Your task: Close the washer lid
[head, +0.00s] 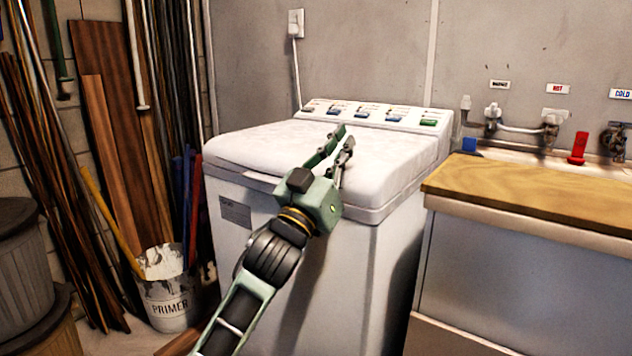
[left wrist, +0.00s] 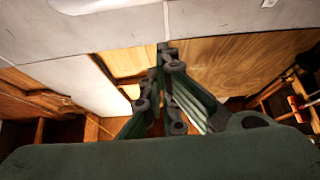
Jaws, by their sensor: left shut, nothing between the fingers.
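The white washer (head: 290,240) stands against the back wall in the head view. Its lid (head: 260,143) lies down across the top, looking flat on the body; a small gap at its front edge cannot be ruled out. My left gripper (head: 345,138) is shut and empty, in front of and over the lid's front part, hiding some of its front edge. I cannot tell if the fingertips touch the lid. In the left wrist view the gripper's fingers (left wrist: 162,62) meet, with a pale surface beyond them.
The washer's control panel (head: 375,114) runs along the back. A wooden counter (head: 530,195) stands to the right, with taps (head: 492,115) behind it. A primer bucket (head: 170,300) and leaning boards (head: 112,160) are to the left.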

